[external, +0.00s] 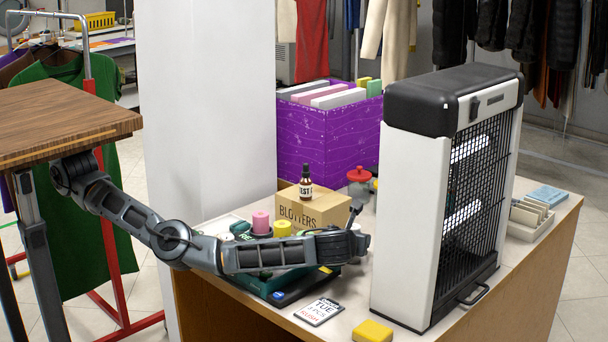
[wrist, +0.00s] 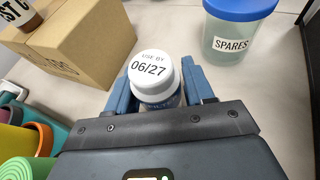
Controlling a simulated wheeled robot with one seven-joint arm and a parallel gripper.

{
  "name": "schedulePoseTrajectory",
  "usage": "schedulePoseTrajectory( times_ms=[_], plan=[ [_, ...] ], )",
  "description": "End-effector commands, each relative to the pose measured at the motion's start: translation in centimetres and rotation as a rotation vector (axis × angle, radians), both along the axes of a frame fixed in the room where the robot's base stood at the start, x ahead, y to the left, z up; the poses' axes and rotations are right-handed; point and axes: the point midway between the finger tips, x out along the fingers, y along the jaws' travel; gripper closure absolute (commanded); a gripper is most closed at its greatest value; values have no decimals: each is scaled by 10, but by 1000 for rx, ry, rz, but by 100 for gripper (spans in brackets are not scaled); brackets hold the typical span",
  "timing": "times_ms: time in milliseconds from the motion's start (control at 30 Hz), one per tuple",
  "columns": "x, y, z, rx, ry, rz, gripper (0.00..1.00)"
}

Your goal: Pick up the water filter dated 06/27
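The water filter (wrist: 149,75) has a round white cap printed "USE BY 06/27" and a labelled body, mostly hidden below the cap in the wrist view. It stands right of the cardboard box. My gripper (wrist: 160,90) has one blue finger on each side of it, close to its body; whether both fingers press on it is unclear. In the external view my gripper (external: 351,240) is low over the counter. A small pale part of the filter (external: 364,243) shows there past the fingers.
A cardboard "BLOTTERS" box (wrist: 82,38) with a dropper bottle (external: 306,183) on it stands beside the filter. A blue-lidded "SPARES" tub (wrist: 231,30) is at upper right. Coloured spools (wrist: 35,140) are at left.

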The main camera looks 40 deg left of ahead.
Motion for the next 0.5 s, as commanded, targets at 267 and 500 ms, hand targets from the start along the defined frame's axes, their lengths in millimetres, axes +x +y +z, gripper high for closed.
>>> schedulePoseTrajectory(
  times_ms=[267, 500],
  plan=[
    [0, 0, 0, 0, 0, 0, 75],
    [0, 0, 0, 0, -1, 0, 85]
  ],
)
